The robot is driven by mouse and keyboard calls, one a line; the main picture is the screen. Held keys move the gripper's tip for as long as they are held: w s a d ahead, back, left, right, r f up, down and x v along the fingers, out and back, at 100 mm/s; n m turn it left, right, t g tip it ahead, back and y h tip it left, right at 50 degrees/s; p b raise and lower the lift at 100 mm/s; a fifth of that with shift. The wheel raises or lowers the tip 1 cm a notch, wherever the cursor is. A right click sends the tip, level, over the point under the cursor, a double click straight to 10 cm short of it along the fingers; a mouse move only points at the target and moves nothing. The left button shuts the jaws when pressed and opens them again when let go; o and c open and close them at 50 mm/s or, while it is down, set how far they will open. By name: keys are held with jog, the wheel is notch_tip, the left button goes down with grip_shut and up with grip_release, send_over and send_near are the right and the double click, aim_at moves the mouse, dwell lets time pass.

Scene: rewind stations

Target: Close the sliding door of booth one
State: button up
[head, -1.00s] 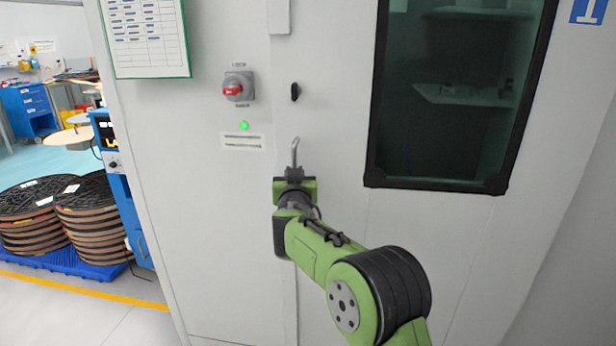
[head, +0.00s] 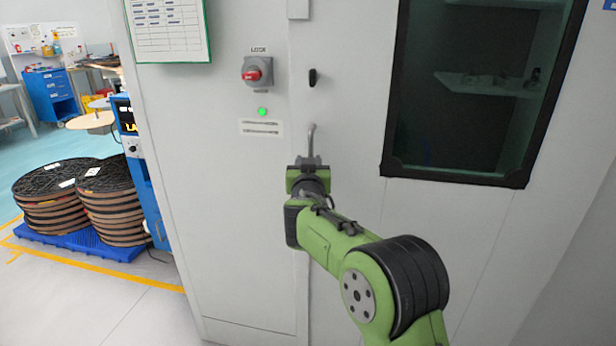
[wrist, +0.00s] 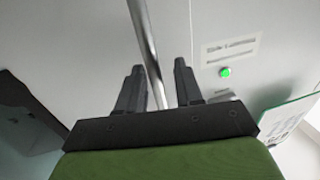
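The sliding door of the booth is the pale panel (head: 345,240) with a dark-framed window (head: 470,95). No open gap shows along the seam at its left side. A metal bar handle (head: 311,138) stands on the door near this seam, its lower part hidden by my gripper. My gripper (head: 307,166) is at the handle. In the wrist view the handle (wrist: 146,40) runs between the two dark fingers of my gripper (wrist: 158,68). The fingers stand apart with room on both sides of the bar, so my gripper looks open.
Left of the seam the wall bears a red rotary switch (head: 257,71), a green light (head: 262,112) and a green-framed sheet (head: 168,30). A black knob (head: 312,77) is above the handle. Stacked reels (head: 108,200) stand on a blue pallet at left. Floor is clear in front.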

jog(key=s+a+b, duration=0.1)
jog(key=s, duration=1.3)
jog(key=shift+s+a+b, duration=0.2)
jog(key=shift+s+b, duration=0.15)
jog(key=s+d+f+m+g+h, duration=0.1)
jog(key=s+d+g, duration=0.2)
jog(key=s+d, duration=0.35)
jog(key=s+d+f+n+g+y, duration=0.15)
jog(key=s+f+g, duration=0.4)
jog(key=s, duration=0.85)
jog(key=s+d+f+n+g+y, duration=0.1)
jog(key=s+d+f+g, duration=0.4)
jog(key=s, duration=0.8)
notch_tip(320, 180, up, 14)
jog(key=a+t+p, duration=0.1)
jog(key=a+p, duration=0.1)
jog(key=p, duration=1.2)
jog(key=shift+a+f, duration=0.15)
jog(key=shift+a, duration=0.1)
jog(key=shift+m, duration=0.25)
